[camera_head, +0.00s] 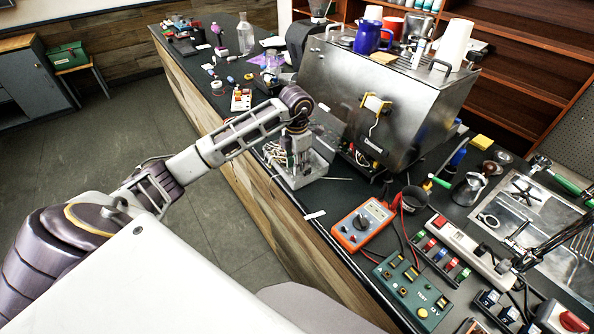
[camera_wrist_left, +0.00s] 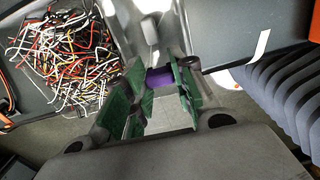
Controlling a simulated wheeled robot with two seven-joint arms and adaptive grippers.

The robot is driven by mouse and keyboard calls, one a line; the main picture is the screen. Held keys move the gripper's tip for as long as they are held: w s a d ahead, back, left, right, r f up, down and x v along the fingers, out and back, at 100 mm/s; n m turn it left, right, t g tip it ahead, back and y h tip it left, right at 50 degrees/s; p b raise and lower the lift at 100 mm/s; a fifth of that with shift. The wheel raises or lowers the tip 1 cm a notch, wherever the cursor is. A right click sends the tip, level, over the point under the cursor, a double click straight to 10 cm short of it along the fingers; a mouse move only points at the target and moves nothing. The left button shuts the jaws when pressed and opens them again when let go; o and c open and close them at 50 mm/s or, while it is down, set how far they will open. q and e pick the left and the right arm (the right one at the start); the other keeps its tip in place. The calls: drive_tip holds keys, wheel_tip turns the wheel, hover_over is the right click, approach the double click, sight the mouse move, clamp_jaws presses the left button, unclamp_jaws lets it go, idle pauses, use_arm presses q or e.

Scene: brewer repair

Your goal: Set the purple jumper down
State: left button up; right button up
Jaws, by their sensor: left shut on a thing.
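My left gripper (camera_head: 300,160) is over the counter beside the brewer, at a shallow metal tray (camera_head: 314,171). In the left wrist view, the gripper (camera_wrist_left: 164,90) is shut on the purple jumper (camera_wrist_left: 160,78), a small purple piece between its green-padded fingers. The fingers hide part of the jumper, and I cannot make it out in the head view. I cannot tell whether the jumper touches anything below it. My right gripper is not in view.
Loose coloured wires (camera_wrist_left: 60,55) fill the tray beside the gripper. The steel brewer (camera_head: 375,95) stands behind it. An orange multimeter (camera_head: 363,224) and a green test box (camera_head: 411,290) lie nearer, with cables around them. The counter's left edge runs close by the tray.

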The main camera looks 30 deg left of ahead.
use_arm(q)
drive_tip(key=shift+f+p, duration=0.35)
drive_tip(key=shift+f, duration=1.5)
drive_tip(key=shift+f, duration=0.15)
drive_tip(key=o, duration=0.5)
drive_tip(key=shift+r, duration=0.7)
wheel_tip(320, 180, up, 9)
drive_tip(key=shift+s+f+b, duration=0.1)
drive_tip(key=shift+f+b, duration=0.05)
drive_tip(key=shift+b, duration=0.8)
drive_tip(key=shift+r, duration=1.1)
